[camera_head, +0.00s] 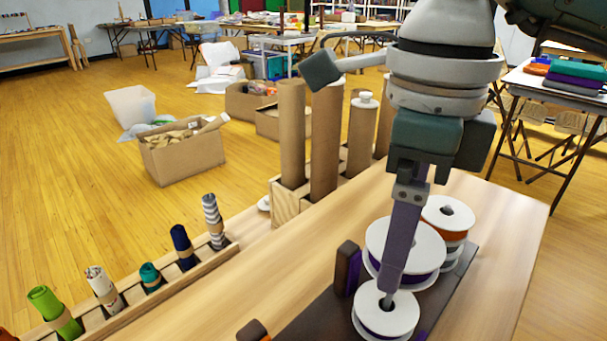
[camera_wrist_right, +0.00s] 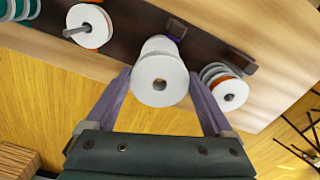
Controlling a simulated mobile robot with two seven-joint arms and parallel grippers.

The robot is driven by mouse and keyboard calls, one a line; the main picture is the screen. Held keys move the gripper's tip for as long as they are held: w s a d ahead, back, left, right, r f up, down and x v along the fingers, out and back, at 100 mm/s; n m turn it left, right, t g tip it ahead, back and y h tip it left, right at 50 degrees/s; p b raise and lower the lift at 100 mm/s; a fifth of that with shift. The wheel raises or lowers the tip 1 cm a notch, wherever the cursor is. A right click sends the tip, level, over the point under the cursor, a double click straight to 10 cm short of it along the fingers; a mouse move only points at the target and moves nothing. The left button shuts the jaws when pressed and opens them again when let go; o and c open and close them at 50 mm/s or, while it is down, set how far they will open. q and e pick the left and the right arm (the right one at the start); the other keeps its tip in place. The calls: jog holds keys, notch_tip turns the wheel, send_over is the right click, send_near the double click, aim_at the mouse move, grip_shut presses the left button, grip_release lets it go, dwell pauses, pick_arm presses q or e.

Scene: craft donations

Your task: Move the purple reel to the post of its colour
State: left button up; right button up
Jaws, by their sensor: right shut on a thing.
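The purple reel (camera_head: 426,248), with white flanges and purple winding, is at the middle of the dark board. My right gripper (camera_head: 388,284) points down and is shut on it. In the right wrist view, the reel (camera_wrist_right: 173,69) sits between my two fingers, its centre hole facing the camera. I cannot tell whether a post is inside it. A dark block with a purple face (camera_head: 350,268) stands at the board's left edge beside the reel. A white-flanged reel (camera_head: 372,309) is at the front; in the wrist view a post (camera_wrist_right: 77,32) sticks out of it. My left gripper is not in view.
A stack of reels with orange winding (camera_head: 453,219) stands close behind the purple reel. A block with orange (camera_head: 251,330) is at the front left. Tall brown tubes (camera_head: 327,145) rise behind. A wooden rack (camera_head: 175,277) holds rolled fabrics. Tabletop to the right is clear.

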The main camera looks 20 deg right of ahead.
aim_at(382, 312)
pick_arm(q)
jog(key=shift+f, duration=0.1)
pick_arm(e)
jog(key=shift+f, duration=0.1)
